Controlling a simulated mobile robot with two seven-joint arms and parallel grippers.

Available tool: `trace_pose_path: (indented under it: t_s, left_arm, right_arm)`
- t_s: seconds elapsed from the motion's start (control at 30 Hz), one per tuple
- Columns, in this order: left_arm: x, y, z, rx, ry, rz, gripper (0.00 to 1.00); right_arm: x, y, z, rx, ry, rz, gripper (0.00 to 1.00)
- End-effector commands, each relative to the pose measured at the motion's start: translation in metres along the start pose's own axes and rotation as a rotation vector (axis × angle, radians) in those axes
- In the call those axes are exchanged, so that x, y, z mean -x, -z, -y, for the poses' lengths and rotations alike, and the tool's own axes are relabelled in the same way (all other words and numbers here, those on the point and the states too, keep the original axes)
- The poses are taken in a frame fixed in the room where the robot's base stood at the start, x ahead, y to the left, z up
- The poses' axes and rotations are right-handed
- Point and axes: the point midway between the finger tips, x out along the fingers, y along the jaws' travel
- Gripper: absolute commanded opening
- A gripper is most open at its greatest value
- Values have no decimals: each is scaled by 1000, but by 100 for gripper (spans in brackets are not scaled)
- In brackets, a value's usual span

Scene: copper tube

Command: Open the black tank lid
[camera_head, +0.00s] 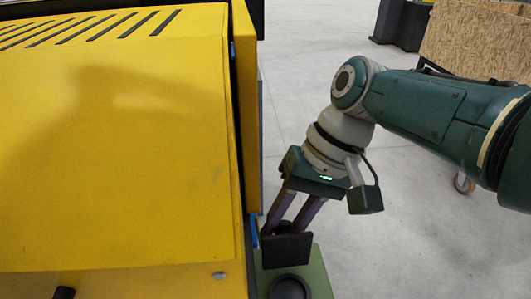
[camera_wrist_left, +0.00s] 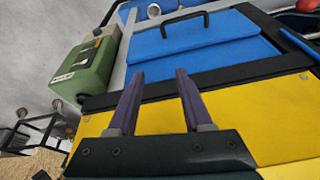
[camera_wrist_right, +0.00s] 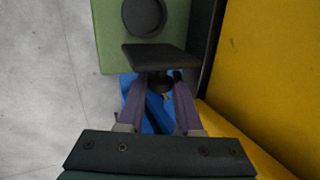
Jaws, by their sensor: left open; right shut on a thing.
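The green tank (camera_head: 318,278) shows at the bottom of the head view, beside the yellow machine, and at the top of the right wrist view (camera_wrist_right: 112,40). The flat black lid (camera_head: 287,248) lies at my right fingertips; it also shows in the right wrist view (camera_wrist_right: 160,57). A round black part (camera_wrist_right: 143,17) sits on the tank beside it; I cannot tell whether it is an opening. My right gripper (camera_head: 284,232) is shut on the lid, with its fingertips partly hidden. My left gripper (camera_wrist_left: 158,75) is open and empty; it is not in the head view.
The yellow machine (camera_head: 110,150) fills the left of the head view, close beside my right gripper. In the left wrist view, a blue cover (camera_wrist_left: 200,45) with a black handle (camera_wrist_left: 168,22) lies beyond the fingers. Bare floor (camera_head: 430,230) is free at the right.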

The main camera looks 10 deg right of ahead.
Motion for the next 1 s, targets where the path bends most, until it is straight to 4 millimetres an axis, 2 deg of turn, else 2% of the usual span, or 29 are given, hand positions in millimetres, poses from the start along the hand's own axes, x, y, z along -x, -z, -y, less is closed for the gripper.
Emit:
trace_pose_path:
  t_s: [0.37, 0.4, 0.5, 0.77, 0.87, 1.0]
  left_arm:
    - [-1, -1, 2, -6, 5, 1, 50]
    - [-1, -1, 2, -6, 5, 1, 50]
    - [-1, -1, 2, -6, 4, 1, 50]
    - [0, 0, 1, -5, 4, 1, 50]
    - [8, 2, 1, -3, 2, 1, 50]
    - [25, 8, 1, 1, -1, 0, 50]
  right_arm:
    - [-2, 0, -1, -2, -3, 1, 0]
    - [-2, 0, -1, -2, -3, 1, 35]
    - [-2, 0, -2, -2, -3, 2, 45]
    - [1, 0, -1, -2, -2, 2, 45]
    - [12, 0, 0, -2, -2, 1, 45]
    - [40, 0, 1, -2, -2, -1, 45]
